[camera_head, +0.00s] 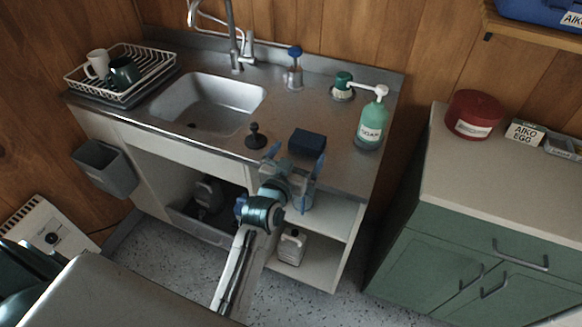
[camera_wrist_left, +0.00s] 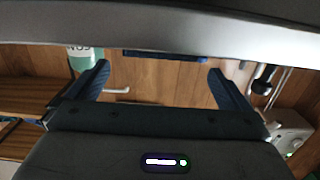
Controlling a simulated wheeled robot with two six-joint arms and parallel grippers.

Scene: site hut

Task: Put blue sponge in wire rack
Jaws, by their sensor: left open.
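The blue sponge (camera_head: 307,142) is a dark blue block lying on the steel counter near its front edge, right of the sink. In the left wrist view, which looks upside down, a thin blue strip of the sponge (camera_wrist_left: 165,55) shows past the counter edge. The white wire rack (camera_head: 122,101) stands at the far left of the counter, with a white mug (camera_head: 97,64) and a dark green mug (camera_head: 124,72) in it. My left gripper (camera_head: 296,157) is open and empty at the counter's front edge, just short of the sponge. My right gripper is not in view.
A black plunger-like knob (camera_head: 256,137) stands left of the sponge. A green soap bottle (camera_head: 372,122) stands to its right and a blue-topped brush (camera_head: 294,68) behind. The sink (camera_head: 208,103) and tall tap (camera_head: 236,45) lie between sponge and rack.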

